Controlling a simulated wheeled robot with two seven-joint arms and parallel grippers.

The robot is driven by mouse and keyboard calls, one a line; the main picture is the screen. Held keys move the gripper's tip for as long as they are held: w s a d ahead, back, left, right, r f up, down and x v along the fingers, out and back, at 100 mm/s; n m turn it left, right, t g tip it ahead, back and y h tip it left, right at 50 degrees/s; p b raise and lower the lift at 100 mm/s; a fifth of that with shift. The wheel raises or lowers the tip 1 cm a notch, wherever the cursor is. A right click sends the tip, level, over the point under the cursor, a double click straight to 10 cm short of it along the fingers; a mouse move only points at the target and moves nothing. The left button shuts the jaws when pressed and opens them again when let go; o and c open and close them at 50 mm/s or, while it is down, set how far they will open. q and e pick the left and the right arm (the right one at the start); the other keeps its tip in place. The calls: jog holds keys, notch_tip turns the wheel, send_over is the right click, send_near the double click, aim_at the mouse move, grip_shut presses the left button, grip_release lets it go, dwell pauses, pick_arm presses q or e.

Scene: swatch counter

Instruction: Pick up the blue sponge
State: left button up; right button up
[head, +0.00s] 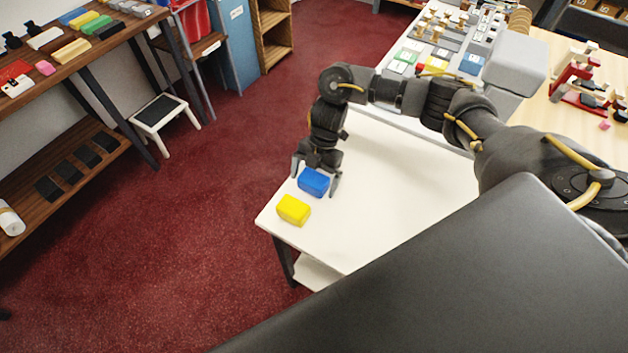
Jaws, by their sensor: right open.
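The blue sponge (313,182) is a small block on the white table, near its left corner. A yellow block (293,209) lies close to it, on the side nearer the table's front edge. My right gripper (315,185) points down over the blue sponge. Its jaws are open, with one finger to the left of the sponge and one to the right. I cannot tell whether either finger touches it. My left gripper is out of the picture.
The white table (395,190) is bare to the right of the blocks. Grey trays with coloured items (435,62) stand at its back. A white step stool (160,114) stands on the red carpet. Wooden shelves (85,165) line the left.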

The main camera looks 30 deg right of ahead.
aim_at(311, 180)
jog(key=c, duration=1)
jog(key=shift+c, duration=0.2)
jog(key=shift+r, duration=0.45)
notch_tip(311, 180, up, 2)
jog(key=shift+w+r, duration=0.1)
jog(key=s+d+r, duration=0.3)
jog(key=s+d+r+b, duration=0.1)
jog(key=s+d+r, duration=0.2)
jog(key=d, duration=0.1)
jog(key=s+d+r, duration=0.3)
jog(key=shift+s+d+r, duration=0.15)
jog(key=shift+d+r, duration=0.15)
jog(key=shift+r, duration=0.1)
